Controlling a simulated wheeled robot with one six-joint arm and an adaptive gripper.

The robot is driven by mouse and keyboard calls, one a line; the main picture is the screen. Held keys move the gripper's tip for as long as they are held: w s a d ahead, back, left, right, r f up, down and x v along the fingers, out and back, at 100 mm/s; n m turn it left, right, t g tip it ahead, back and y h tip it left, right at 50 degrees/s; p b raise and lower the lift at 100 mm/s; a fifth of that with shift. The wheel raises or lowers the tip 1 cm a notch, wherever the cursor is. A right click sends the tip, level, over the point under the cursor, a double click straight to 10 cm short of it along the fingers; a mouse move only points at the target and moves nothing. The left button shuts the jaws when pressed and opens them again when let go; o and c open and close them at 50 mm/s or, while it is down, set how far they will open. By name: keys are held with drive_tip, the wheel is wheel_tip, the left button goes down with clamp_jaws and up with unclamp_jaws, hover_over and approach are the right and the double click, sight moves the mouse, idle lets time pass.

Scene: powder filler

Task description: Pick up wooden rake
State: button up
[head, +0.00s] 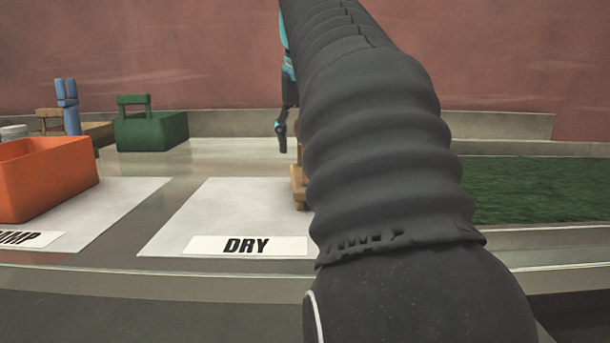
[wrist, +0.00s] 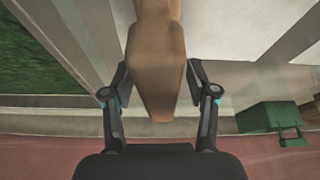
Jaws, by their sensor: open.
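A brown wooden piece, seemingly the wooden rake (wrist: 155,35), reaches down from the top of the wrist view between my fingers. A small tan wooden part (head: 298,186) shows on the white DRY sheet in the head view, mostly hidden behind my arm. My gripper (wrist: 157,78) is open, with one finger on each side of the wooden piece. Gaps show between the fingers and the wood. In the head view only one dark finger shows, left of my arm and above the sheet.
The white DRY sheet (head: 215,210) lies on the grey counter. An orange bin (head: 45,180) stands at left. A green box (head: 150,132), a blue object (head: 67,105) and a tan wooden tray (head: 95,130) are at back left. Green turf (head: 540,190) lies at right. A reddish wall is behind.

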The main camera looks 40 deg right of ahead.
drive_tip(key=shift+f, duration=0.2)
idle(0.6)
clamp_jaws()
